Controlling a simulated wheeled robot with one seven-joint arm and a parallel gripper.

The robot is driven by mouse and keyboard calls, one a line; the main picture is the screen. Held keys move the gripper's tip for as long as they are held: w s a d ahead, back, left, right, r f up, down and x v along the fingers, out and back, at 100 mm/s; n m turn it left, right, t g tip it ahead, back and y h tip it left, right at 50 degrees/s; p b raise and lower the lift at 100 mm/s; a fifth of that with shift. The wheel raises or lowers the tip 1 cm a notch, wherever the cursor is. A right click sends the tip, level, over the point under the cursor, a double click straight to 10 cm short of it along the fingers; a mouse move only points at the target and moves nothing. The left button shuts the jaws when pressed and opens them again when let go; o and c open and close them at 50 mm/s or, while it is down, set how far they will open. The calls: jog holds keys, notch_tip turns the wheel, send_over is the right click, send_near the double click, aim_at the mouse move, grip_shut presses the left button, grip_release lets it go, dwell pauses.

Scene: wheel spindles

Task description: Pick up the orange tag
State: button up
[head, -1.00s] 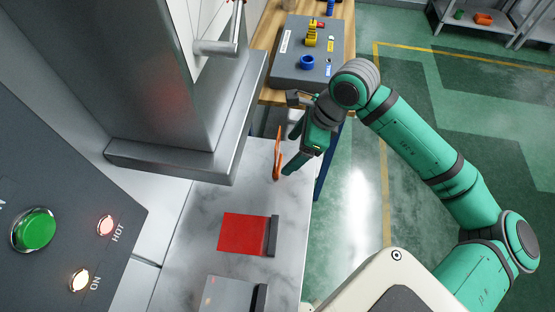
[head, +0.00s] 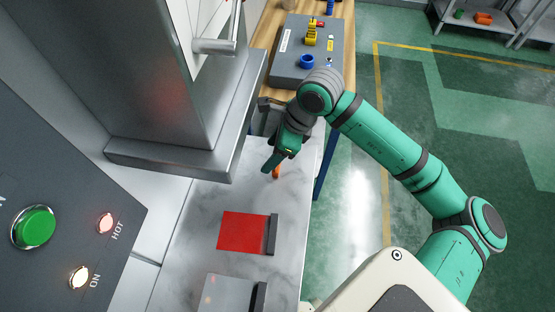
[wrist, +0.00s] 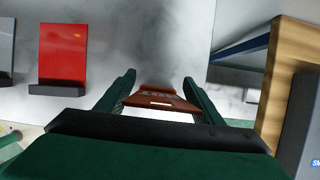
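The orange tag (wrist: 165,97) shows in the wrist view between my two fingers, a flat orange-brown piece with a slot in it. In the head view only a small orange end of the tag (head: 276,172) shows on the marble counter (head: 200,200), and my gripper hides the rest. In the head view my gripper (head: 273,163) points down at the counter's far end. I cannot tell whether either finger touches the tag.
A red plate with a dark bar (head: 243,231) and a grey one (head: 228,293) lie nearer on the counter. A grey metal housing (head: 165,165) overhangs the left side. Beyond is a wooden table (head: 345,50) with a grey board (head: 285,70) holding blue and yellow parts.

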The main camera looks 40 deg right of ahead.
jog(key=c, duration=0.6)
jog(key=shift+w, duration=0.1)
jog(key=shift+r, duration=0.85)
jog(key=s+d, duration=1.1)
jog(key=s, duration=0.3)
jog(key=shift+d, duration=0.4)
